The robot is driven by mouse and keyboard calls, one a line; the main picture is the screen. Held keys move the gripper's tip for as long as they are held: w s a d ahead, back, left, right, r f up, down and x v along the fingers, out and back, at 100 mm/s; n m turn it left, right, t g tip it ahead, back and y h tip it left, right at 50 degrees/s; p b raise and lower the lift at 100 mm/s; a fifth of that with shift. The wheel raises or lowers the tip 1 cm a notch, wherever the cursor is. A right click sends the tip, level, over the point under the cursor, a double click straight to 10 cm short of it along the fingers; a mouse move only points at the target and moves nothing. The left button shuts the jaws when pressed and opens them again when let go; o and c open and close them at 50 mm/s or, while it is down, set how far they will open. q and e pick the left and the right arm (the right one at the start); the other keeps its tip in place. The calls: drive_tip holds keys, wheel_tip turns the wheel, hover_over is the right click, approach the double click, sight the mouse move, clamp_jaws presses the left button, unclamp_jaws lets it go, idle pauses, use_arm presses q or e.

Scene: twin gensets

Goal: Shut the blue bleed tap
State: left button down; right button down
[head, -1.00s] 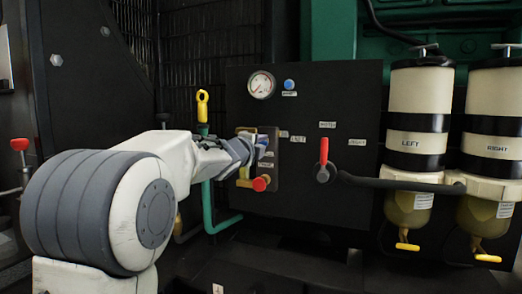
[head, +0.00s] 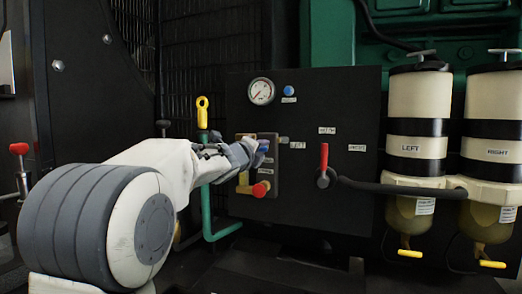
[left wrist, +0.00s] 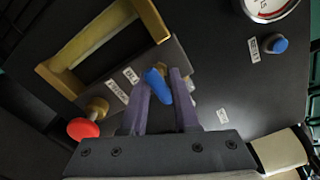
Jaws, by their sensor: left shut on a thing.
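The blue bleed tap (head: 264,146) is on the small plate at the left of the black panel, largely hidden by my gripper in the head view. In the left wrist view its blue lever (left wrist: 157,86) stands between the two purple fingers. My left gripper (head: 246,153), whose fingers also show in the left wrist view (left wrist: 160,100), is shut on the blue lever. My right gripper is not in view.
A yellow bracket (left wrist: 97,47) and a red knob (head: 261,189) lie close to the tap. A gauge (head: 261,91) and blue button (head: 289,90) are above. A red-handled valve (head: 323,165) and hose are to the right, before two filters (head: 419,112).

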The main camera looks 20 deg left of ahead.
use_arm(q)
drive_tip(key=c, duration=0.9)
unclamp_jaws()
drive_tip(key=s+p, duration=0.1)
drive_tip(key=s, duration=0.9)
drive_tip(key=shift+s+a, duration=0.15)
drive_tip(key=shift+s, duration=0.1)
